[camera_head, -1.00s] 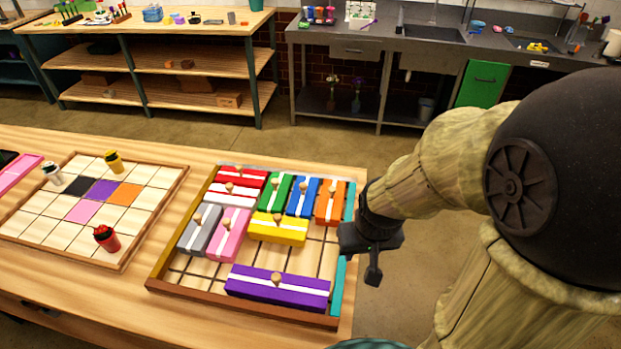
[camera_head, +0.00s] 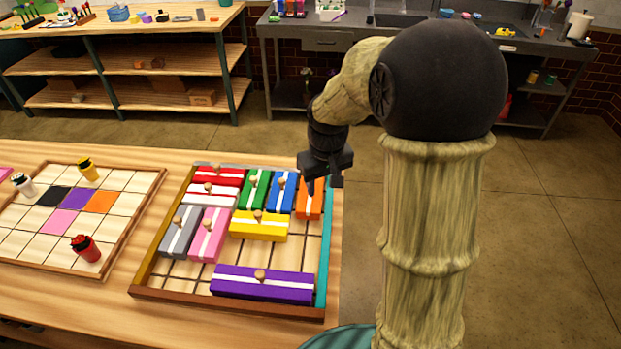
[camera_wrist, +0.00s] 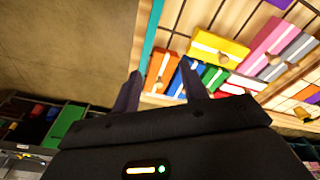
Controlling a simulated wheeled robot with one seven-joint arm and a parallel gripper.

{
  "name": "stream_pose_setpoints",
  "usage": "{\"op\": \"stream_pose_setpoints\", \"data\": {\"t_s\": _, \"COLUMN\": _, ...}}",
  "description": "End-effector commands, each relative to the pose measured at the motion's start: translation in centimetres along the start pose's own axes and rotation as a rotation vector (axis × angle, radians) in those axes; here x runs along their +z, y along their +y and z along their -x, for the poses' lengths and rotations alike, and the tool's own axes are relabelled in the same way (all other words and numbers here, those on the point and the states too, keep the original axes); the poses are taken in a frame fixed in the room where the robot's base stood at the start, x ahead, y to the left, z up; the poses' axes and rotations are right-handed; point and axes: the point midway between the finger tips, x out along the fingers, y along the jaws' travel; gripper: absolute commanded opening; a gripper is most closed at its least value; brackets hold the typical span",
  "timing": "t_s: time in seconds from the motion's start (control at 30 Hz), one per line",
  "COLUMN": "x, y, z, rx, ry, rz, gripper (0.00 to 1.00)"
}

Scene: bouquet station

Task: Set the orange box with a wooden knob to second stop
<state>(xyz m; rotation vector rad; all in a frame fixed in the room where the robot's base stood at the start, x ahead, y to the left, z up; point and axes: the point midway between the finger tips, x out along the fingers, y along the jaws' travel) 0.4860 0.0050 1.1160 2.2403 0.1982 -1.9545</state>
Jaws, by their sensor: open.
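The orange box (camera_head: 305,204) with a white stripe stands at the right end of the back part of the wooden tray (camera_head: 170,306). My gripper hides its upper part in the head view. In the wrist view the orange box (camera_wrist: 160,70) lies between my two fingers, farther off, with its wooden knob (camera_wrist: 163,72) hard to make out. My gripper (camera_wrist: 158,82) is open and empty. In the head view my gripper (camera_head: 318,186) is above the orange box, and I cannot tell its exact height.
The blue box (camera_head: 281,196) stands close to the left of the orange one. A yellow box (camera_head: 258,226) is in front of the blue box, and a purple box (camera_head: 262,283) lies at the tray's front. Bare tray cells (camera_head: 309,247) lie in front of the orange box.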

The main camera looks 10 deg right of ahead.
Motion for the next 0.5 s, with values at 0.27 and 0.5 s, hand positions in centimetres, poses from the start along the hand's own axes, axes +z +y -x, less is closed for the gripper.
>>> {"op": "stream_pose_setpoints", "data": {"t_s": 0.27, "x": -8.8, "y": 1.8, "z": 0.4, "rx": -0.019, "ry": -0.065, "rz": 0.137, "gripper": 0.44}}
{"op": "stream_pose_setpoints", "data": {"t_s": 0.5, "x": -14.1, "y": 3.2, "z": 0.5, "rx": -0.042, "ry": -0.112, "rz": 0.232, "gripper": 0.44}}
